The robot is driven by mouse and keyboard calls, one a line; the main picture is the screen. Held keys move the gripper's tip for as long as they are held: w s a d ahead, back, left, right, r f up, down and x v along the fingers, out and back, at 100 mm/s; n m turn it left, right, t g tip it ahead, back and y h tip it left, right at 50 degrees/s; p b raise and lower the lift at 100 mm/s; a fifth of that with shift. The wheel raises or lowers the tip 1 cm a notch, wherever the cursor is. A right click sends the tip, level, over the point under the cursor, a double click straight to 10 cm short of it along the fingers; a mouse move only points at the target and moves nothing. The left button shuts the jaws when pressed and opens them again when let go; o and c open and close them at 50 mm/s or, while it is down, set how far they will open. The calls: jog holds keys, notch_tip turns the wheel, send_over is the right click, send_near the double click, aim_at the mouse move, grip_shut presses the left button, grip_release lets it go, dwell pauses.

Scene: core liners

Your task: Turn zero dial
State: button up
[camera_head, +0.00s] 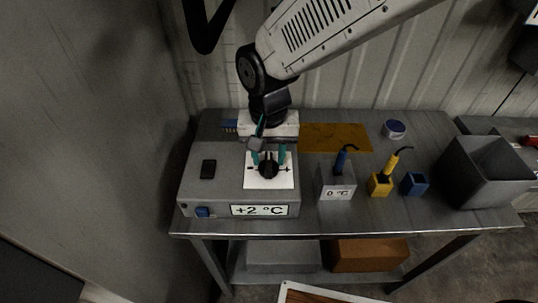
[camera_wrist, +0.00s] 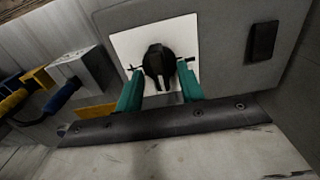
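The zero dial (camera_head: 268,168) is a black knob on a white plate (camera_head: 255,183), on top of a grey box (camera_head: 190,190) whose front display reads "+2 °C" (camera_head: 259,210). In the wrist view, the dial (camera_wrist: 158,64) has a raised grip bar and small marks on the plate at both sides. My gripper (camera_head: 268,154) has two green fingers and is open. In the wrist view, its fingertips (camera_wrist: 160,70) lie to the left and right of the dial's lower part, with gaps visible. I cannot tell how far above the plate they are.
A black switch-like block (camera_head: 208,169) is on the box's left. To the right stand a grey block marked "0 °C" (camera_head: 337,187) with a blue-handled probe (camera_head: 341,160), a yellow holder (camera_head: 380,186) with a yellow probe, a blue cup (camera_head: 415,184) and a grey bin (camera_head: 484,178).

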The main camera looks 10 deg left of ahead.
jog(key=shift+f, duration=0.4)
grip_shut()
jog(key=shift+n, duration=0.3)
jog(key=n, duration=1.1)
jog(key=shift+n, duration=0.3)
